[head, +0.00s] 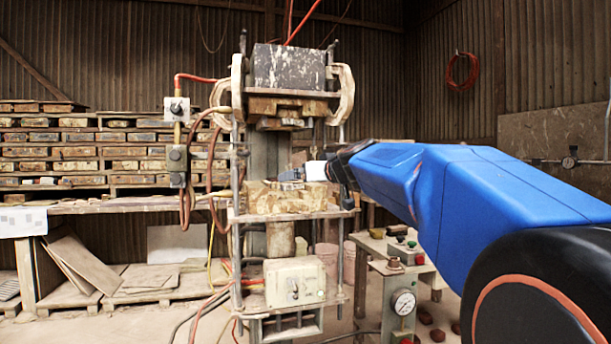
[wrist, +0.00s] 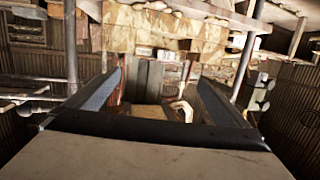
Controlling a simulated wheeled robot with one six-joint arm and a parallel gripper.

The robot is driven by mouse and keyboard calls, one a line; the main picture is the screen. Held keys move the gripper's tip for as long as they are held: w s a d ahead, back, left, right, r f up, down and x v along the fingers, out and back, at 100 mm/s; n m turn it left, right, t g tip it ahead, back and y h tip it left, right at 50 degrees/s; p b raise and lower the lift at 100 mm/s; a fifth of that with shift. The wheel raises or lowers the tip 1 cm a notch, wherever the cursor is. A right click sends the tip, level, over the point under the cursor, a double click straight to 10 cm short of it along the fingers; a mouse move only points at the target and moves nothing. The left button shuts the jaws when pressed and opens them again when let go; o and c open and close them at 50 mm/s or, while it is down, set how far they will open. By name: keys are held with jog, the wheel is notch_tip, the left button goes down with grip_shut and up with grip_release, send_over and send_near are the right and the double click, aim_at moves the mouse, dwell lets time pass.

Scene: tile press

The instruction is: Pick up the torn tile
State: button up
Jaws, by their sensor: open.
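My gripper (head: 289,176) reaches in from the right, into the gap of the press between its upper die (head: 285,107) and lower die (head: 283,201). In the wrist view the two dark fingers of my gripper (wrist: 158,80) stand wide apart, and nothing is clamped between them. I cannot make out the torn tile for certain in either view; the gripper and the die block hide part of the gap in the head view.
Press posts (wrist: 70,45) stand close on both sides of the gripper. Hoses and a control box (head: 176,109) are on the left. A pedestal with a gauge (head: 403,302) stands in front on the right. Shelves of tiles (head: 100,150) line the back left.

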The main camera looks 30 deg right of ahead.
jog(key=shift+w+d+r, duration=0.15)
jog(key=shift+d+r, duration=0.25)
jog(key=shift+d, duration=0.1)
jog(key=shift+w, duration=0.1)
